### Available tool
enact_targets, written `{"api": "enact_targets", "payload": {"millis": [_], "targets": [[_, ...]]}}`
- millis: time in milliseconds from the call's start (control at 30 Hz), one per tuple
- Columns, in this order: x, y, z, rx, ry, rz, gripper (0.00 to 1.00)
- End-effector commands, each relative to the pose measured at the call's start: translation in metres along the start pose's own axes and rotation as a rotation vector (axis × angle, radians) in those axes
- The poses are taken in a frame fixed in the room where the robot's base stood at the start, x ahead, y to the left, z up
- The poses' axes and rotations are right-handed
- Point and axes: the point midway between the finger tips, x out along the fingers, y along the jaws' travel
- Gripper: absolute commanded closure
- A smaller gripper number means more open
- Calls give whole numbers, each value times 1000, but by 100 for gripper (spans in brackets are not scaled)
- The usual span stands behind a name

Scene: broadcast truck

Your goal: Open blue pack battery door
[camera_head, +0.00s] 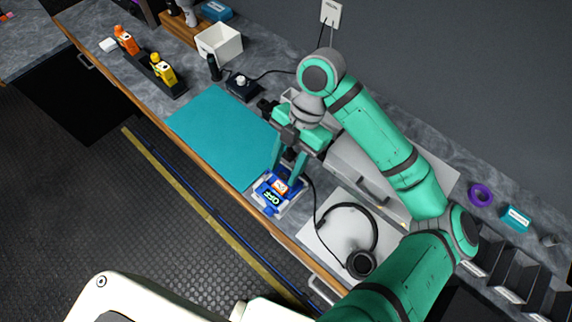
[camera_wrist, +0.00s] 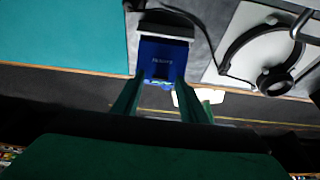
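My gripper (camera_head: 287,177) points down over the pack's far end. In the wrist view its two green fingers (camera_wrist: 160,98) stand apart on either side of the pack's lower part. Whether they touch it is unclear. The battery door cannot be made out.
A teal mat (camera_head: 225,135) lies left of the pack. A headset (camera_head: 350,240) on a pale sheet lies to the right, its cable passing close to the pack. Yellow (camera_head: 163,72) and orange (camera_head: 127,42) packs stand in a dark rack at the far left.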

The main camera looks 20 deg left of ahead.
Motion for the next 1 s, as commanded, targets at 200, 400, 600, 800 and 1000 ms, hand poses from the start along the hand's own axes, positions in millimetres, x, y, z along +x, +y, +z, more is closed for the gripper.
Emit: {"api": "enact_targets", "payload": {"millis": [200, 400, 600, 800, 1000], "targets": [[0, 0, 0, 1, 0, 1, 75], [0, 0, 0, 1, 0, 1, 100], [-2, 0, 2, 2, 20, 1, 100], [-6, 0, 8, 5, 106, 3, 100], [-11, 1, 18, 4, 259, 1, 100]]}}
